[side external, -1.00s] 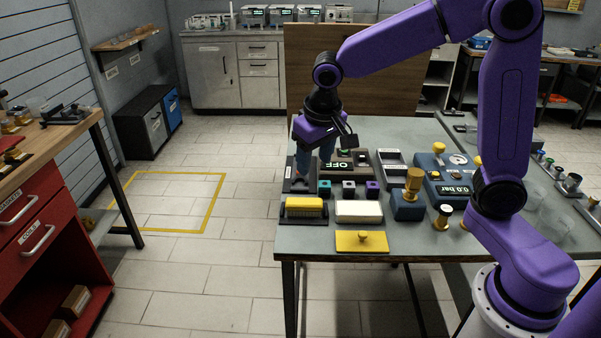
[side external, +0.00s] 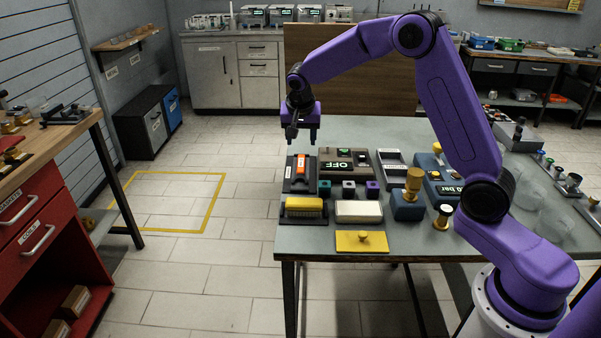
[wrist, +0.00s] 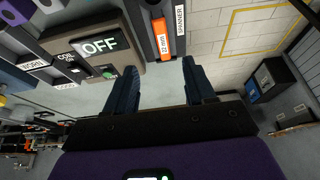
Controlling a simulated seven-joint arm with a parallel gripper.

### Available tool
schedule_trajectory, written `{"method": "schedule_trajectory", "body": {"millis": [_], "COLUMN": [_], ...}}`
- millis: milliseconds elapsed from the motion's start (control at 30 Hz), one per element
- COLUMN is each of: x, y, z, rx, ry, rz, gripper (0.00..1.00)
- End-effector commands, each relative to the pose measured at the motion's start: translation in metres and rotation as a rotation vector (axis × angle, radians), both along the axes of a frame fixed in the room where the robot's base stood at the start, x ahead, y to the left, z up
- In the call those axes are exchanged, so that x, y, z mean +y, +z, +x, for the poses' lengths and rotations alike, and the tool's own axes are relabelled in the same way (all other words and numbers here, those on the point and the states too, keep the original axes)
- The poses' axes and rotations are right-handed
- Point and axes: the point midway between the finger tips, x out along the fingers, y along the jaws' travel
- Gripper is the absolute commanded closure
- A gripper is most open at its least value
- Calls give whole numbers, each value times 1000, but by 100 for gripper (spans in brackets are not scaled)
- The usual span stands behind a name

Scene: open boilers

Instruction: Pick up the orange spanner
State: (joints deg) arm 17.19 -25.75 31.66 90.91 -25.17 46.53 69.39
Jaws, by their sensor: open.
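The orange spanner (side external: 300,164) lies in a dark holder (side external: 289,180) at the left side of the table, behind the yellow brush. In the wrist view the orange spanner (wrist: 160,34) shows a "22 mm" label, and its holder carries a "SPANNER" label. My gripper (side external: 301,136) is above the table, behind the spanner and higher than it, fingers pointing down. In the wrist view my gripper (wrist: 162,75) has its two dark blue fingers spread apart with nothing between them. The spanner is beyond the fingertips, apart from them.
An "OFF" switch box (side external: 345,162) stands right of the holder. In front are a yellow brush (side external: 304,207), small coloured cubes (side external: 348,187), a white block (side external: 358,211) and a yellow plate (side external: 361,241). A blue gauge box (side external: 428,170) stands farther right. The table's back left is clear.

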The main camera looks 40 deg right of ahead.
Motion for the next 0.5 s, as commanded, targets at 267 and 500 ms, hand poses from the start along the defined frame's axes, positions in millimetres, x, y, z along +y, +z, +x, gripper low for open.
{"method": "schedule_trajectory", "body": {"millis": [267, 500], "x": [-14, -18], "y": [-48, -64], "z": [14, 19], "rx": [3, -1], "ry": [1, 2], "rz": [0, 1], "gripper": [46, 46]}}
